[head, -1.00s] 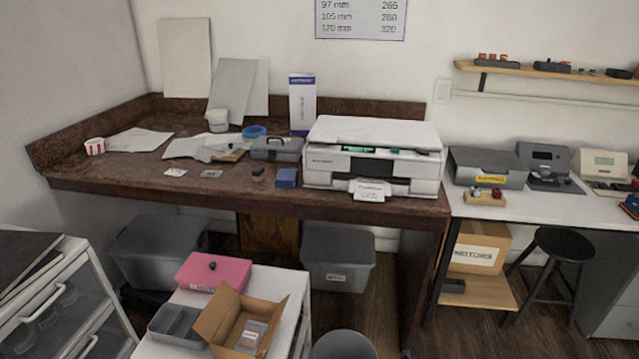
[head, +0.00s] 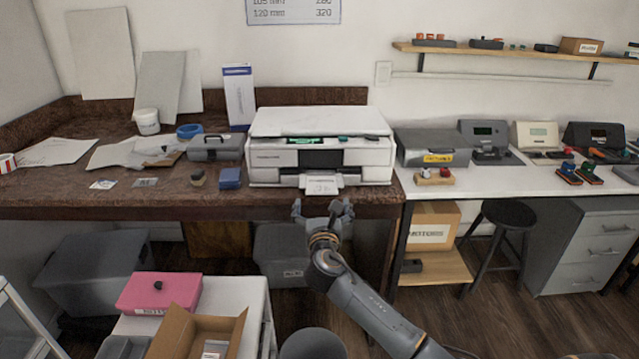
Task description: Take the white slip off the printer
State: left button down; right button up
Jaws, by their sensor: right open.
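The white printer (head: 275,163) stands on the brown wooden desk, right of its middle. The white slip (head: 321,184) sticks out of the printer's front slot and hangs over toward the desk's front edge, with faint print on it. My right gripper (head: 322,207) is just in front of and below the slip, at the desk's front edge. Its fingers are spread open and empty, and it looks apart from the slip. My left gripper is not in view.
A blue box (head: 230,178) and a grey toolbox (head: 216,147) sit left of the printer. The white table (head: 492,183) on the right holds a grey case (head: 431,147). A pink box (head: 159,293) and an open carton (head: 178,330) stand on a cart below.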

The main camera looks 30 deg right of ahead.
aim_at(322, 192)
jog(key=shift+f+x, duration=0.15)
jog(key=shift+x, duration=1.4)
jog(key=shift+f+x, duration=0.2)
jog(key=shift+x, duration=1.35)
jog(key=c, duration=0.6)
